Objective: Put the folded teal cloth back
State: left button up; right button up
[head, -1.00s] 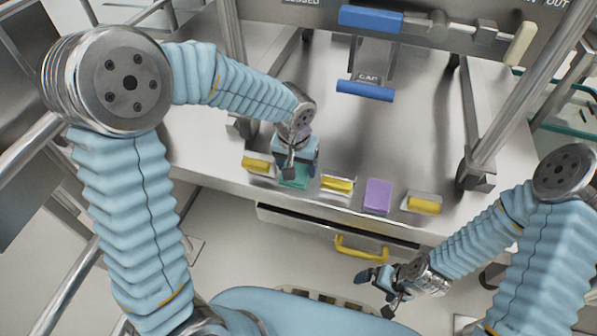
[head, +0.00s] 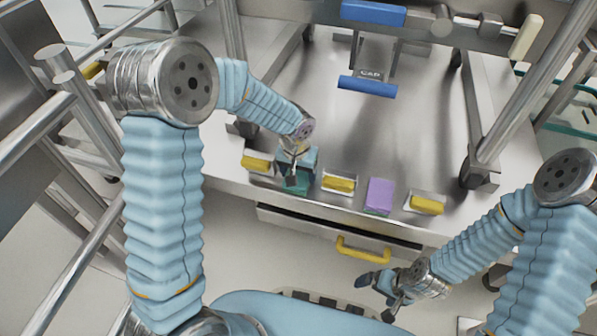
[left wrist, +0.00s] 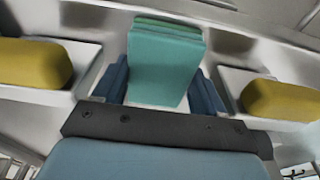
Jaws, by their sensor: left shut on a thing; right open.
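The folded teal cloth (head: 296,186) is at the front edge of the steel table, between two yellow pieces in metal holders. In the left wrist view the cloth (left wrist: 164,66) stands between the two blue fingers. My left gripper (head: 297,168) is shut on the cloth from above and hides part of it. Whether the cloth touches the table is hard to tell. My right gripper (head: 378,293) is open and empty, low at the right, in front of the table and away from the cloth.
Yellow pieces in holders stand left (head: 257,163) and right (head: 339,183) of the cloth. A purple block (head: 380,196) and another yellow piece (head: 427,204) are further right. A drawer with a yellow handle (head: 363,248) is below. A blue-handled frame (head: 367,88) stands behind.

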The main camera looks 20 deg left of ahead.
pick_arm(q)
jog(key=o, duration=0.9)
jog(key=shift+f, duration=0.1)
jog(key=shift+o, duration=0.2)
jog(key=shift+r+p, duration=0.35)
jog(key=shift+r, duration=0.15)
notch_tip(320, 180, up, 11)
jog(key=s+p, duration=0.2)
jog(key=shift+r, duration=0.15)
